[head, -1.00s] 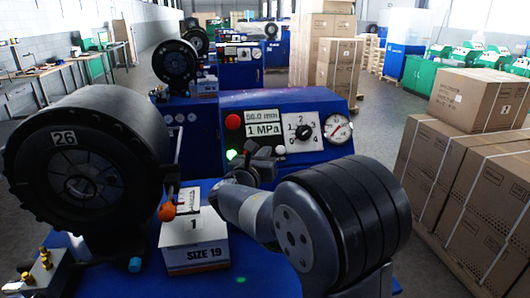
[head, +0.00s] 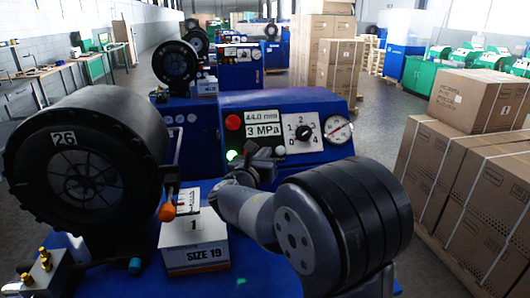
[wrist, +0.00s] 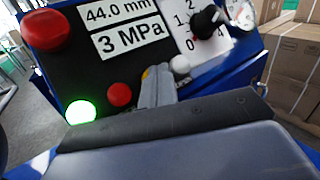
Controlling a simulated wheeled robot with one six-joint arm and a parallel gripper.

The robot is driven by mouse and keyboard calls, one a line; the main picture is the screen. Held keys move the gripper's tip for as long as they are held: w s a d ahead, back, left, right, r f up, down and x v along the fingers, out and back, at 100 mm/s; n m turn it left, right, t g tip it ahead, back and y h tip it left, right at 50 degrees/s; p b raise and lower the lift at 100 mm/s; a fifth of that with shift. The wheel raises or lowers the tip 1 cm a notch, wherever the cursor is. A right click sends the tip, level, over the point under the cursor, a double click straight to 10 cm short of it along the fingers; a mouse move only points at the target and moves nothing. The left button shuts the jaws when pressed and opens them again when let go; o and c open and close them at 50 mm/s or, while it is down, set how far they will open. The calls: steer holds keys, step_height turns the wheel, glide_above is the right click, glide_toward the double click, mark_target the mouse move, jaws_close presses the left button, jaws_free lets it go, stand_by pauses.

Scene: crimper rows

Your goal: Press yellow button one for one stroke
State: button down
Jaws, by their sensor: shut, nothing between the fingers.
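The yellow button (wrist: 145,74) shows as a thin yellow edge in the wrist view, mostly hidden behind my fingertips. My gripper (wrist: 157,84) is shut and empty, its tips at the yellow button; the contact itself is hidden. In the head view my gripper (head: 264,156) is at the lower edge of the blue machine's control panel (head: 266,128). The display (head: 263,124) reads 44.0 mm and 3 MPa. The small red button (wrist: 119,94) and lit green button (wrist: 80,111) are left of my fingers, the white button (wrist: 180,65) right of them.
A big red button (wrist: 46,30) is at the panel's upper left. A dial (head: 304,132) and a gauge (head: 338,130) are at its right. The black crimping head (head: 88,165) marked 26 and a SIZE 19 box (head: 194,256) stand at left. Cartons (head: 455,190) stand at right.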

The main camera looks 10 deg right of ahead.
steer(key=shift+s+r, duration=0.3)
steer(key=shift+s, duration=0.15)
steer(key=s+r, duration=0.1)
steer(key=s, duration=0.1)
steer(key=s+r+p, duration=0.1)
steer(key=s, duration=0.1)
steer(key=shift+r, duration=0.4)
stand_by(0.9)
steer(key=s+r+p, duration=0.2)
steer(key=s, duration=0.1)
steer(key=shift+s+p, duration=0.15)
steer(key=shift+p, duration=0.2)
stand_by(0.4)
